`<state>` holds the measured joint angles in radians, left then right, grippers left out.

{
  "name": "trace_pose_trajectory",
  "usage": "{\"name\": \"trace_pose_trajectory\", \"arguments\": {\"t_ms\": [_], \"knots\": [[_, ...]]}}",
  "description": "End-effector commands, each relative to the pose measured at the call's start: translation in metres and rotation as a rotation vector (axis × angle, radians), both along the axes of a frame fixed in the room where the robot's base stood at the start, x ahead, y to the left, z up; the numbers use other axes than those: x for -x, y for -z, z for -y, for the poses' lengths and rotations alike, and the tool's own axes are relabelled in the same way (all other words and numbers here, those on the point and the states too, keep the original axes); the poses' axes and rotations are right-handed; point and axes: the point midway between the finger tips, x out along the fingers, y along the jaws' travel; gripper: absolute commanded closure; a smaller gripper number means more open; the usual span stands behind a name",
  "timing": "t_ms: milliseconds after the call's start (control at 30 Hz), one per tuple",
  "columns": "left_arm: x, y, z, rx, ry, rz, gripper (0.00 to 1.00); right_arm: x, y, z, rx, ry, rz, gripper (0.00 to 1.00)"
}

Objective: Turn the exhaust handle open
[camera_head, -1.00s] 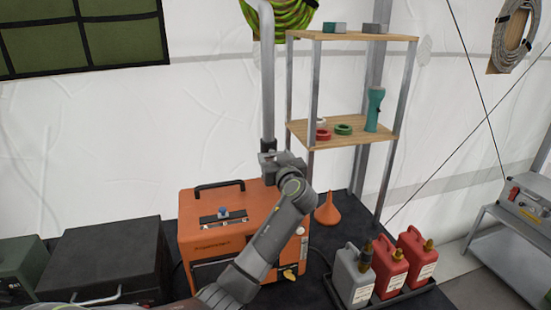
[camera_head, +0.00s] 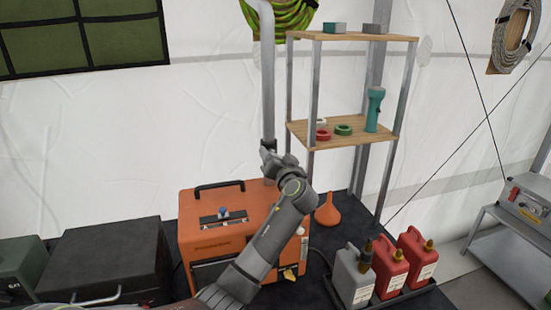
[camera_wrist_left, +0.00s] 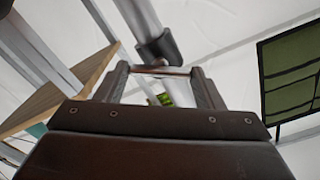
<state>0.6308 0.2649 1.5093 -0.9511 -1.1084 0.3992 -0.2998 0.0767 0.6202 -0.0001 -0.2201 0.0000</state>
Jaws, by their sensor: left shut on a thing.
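The grey exhaust pipe (camera_head: 267,85) rises behind the orange generator (camera_head: 228,228) and bends at the top. My left gripper (camera_head: 268,148) is at the pipe's lower part, above the generator's back right corner. In the left wrist view, a thin bar that looks like the exhaust handle (camera_wrist_left: 160,70) spans between the fingertips of my left gripper (camera_wrist_left: 163,78), which is shut on it. The pipe (camera_wrist_left: 142,18) and its dark collar (camera_wrist_left: 158,48) show just beyond. In the head view my gripper and wrist hide the handle. My right gripper is not in view.
A shelf rack (camera_head: 345,131) with a teal flashlight (camera_head: 374,108) and tape rolls stands close right of the pipe. A black case (camera_head: 105,258) stands left.

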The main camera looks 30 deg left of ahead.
Motion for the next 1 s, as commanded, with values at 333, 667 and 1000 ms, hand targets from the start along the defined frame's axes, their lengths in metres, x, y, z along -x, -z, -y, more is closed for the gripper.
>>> {"name": "trace_pose_trajectory", "arguments": {"t_ms": [333,667,1000], "knots": [[0.000,-0.002,0.000,-0.216,-0.001,-0.252,0.61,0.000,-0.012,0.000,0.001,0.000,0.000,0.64],[0.000,-0.002,0.000,-0.417,0.000,-0.488,0.61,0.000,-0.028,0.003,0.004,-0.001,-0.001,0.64],[0.000,-0.001,0.001,-0.583,0.001,-0.683,0.61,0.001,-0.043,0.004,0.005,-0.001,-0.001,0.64]]}}
